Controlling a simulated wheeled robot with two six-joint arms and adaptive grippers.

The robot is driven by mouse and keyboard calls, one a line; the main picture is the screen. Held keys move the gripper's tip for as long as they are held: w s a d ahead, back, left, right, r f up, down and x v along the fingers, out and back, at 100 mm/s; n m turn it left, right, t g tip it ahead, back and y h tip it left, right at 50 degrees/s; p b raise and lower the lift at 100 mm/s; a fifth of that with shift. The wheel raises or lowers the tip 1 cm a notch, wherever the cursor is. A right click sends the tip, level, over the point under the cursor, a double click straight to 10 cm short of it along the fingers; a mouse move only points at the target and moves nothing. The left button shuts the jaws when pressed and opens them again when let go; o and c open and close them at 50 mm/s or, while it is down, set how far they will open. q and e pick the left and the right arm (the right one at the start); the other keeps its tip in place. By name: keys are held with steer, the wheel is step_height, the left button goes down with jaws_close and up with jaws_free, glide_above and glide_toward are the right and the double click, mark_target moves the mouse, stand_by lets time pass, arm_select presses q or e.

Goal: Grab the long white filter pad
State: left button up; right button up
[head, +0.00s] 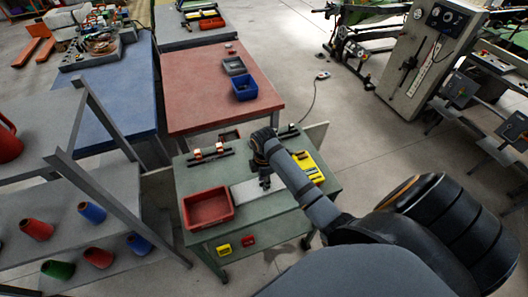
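A long white pad (243,193) lies on the green workbench (205,236), between the red tray and a yellow tray. My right arm reaches in from the lower right, and its gripper (265,184) points down over the pad's right part. The gripper hides some of the pad. It is too small and dark to tell whether the fingers are apart or closed, or whether they touch the pad. My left gripper is not in view.
A red tray (208,207) stands at the bench's left front. A yellow tray (309,167) with dark items lies at the right. Dark tools (210,154) lie at the back left. A shelf with coloured cones (92,212) stands left; a red-topped table (205,96) stands behind.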

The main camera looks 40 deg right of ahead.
jaws_close()
stand_by(0.3)
steer(key=shift+r, duration=0.55)
steer(key=shift+w+r+b, duration=0.1)
steer(key=shift+r+b, duration=0.45)
steer(key=shift+r, duration=0.15)
steer(key=s+d+r+p, duration=0.5)
steer(key=s+d+r, duration=0.3)
steer(key=s+r, duration=0.2)
steer(key=shift+s+d+r, duration=0.3)
steer(key=shift+s, duration=0.35)
